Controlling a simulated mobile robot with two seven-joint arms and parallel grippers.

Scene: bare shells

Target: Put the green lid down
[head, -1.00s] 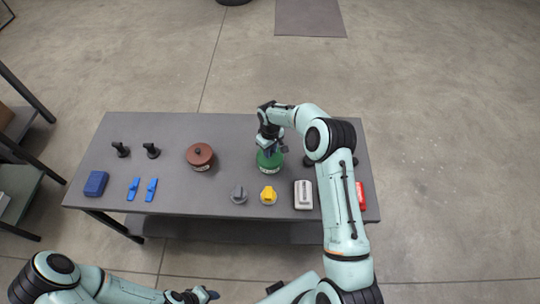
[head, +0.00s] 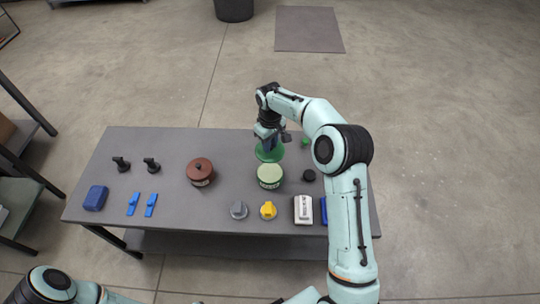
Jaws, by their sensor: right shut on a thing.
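My right gripper (head: 268,138) is shut on the green lid (head: 269,154), a flat dark green disc behind the green pot. I cannot tell whether the lid touches the table or hangs just above it. The green pot (head: 270,180) stands uncovered on the grey table (head: 235,165), showing a pale green top. The gripper's fingers partly hide the top of the lid. My left forearm shows at the bottom left, but its gripper is out of view.
A brown lidded pot (head: 200,175) stands left of the green pot. Grey (head: 238,210) and yellow (head: 268,210) knobs and a white box (head: 303,209) line the front edge. A black knob (head: 309,175) is at the right. Bare table lies between the brown pot and the lid.

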